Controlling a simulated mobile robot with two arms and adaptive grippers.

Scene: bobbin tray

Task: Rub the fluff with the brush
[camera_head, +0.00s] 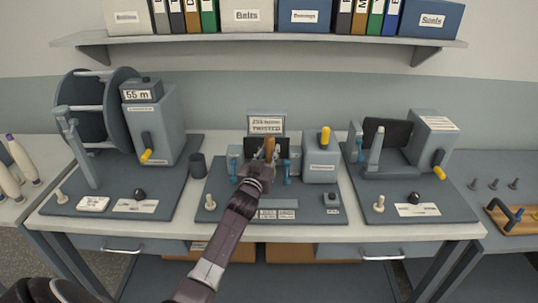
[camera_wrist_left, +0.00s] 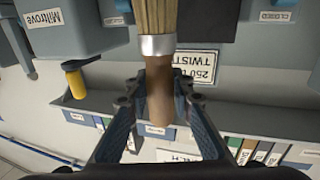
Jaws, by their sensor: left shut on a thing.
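My left gripper (camera_head: 258,172) is over the middle machine, and its arm comes up from the bottom of the head view. It is shut on the brush, whose brown handle (camera_head: 269,147) stands up from the fingers in that view. In the left wrist view the brush's wooden handle (camera_wrist_left: 159,96) is between the two fingers, with a metal collar (camera_wrist_left: 157,44) and pale bristles (camera_wrist_left: 156,14) beyond, cut off by the top edge. The bristles are hidden in the head view. I cannot make out any fluff. My right gripper is not in view.
The middle machine's grey base (camera_head: 225,210) carries a box with a yellow knob (camera_head: 325,137) right of the gripper. A reel machine (camera_head: 150,125) stands left, another crank machine (camera_head: 428,140) right. A dark cup (camera_head: 197,165) stands between the left and middle bases. A shelf (camera_head: 250,38) runs above.

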